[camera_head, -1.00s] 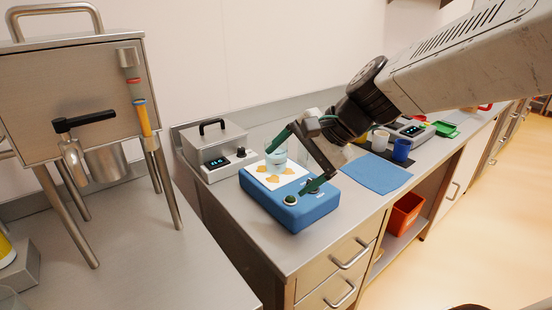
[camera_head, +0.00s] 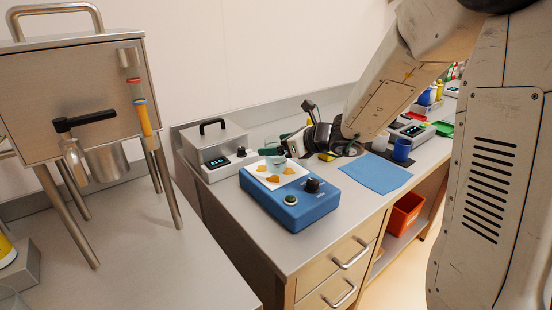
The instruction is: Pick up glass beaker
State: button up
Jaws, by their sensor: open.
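The glass beaker (camera_head: 274,161) is clear and stands at the back of the white plate (camera_head: 256,183) on the blue device. Its upper part is hard to make out against my gripper. My gripper (camera_head: 285,145) is open and low, just right of and behind the beaker, with its fingers pointing left towards it. The far finger is partly hidden, and I cannot tell whether either finger touches the glass.
The blue device (camera_head: 292,213) has a green button and a black knob. A grey metal box (camera_head: 214,152) stands at the left. A blue cloth (camera_head: 376,174) and a blue cup (camera_head: 401,150) lie to the right. The steel hopper (camera_head: 70,85) stands at the far left.

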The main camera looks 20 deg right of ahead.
jog(key=x, duration=0.2)
jog(key=shift+w+a+f, duration=0.1)
jog(key=shift+w+a, duration=0.05)
jog(key=shift+w, duration=0.05)
jog(key=c, duration=1.2)
jog(key=shift+c, duration=0.2)
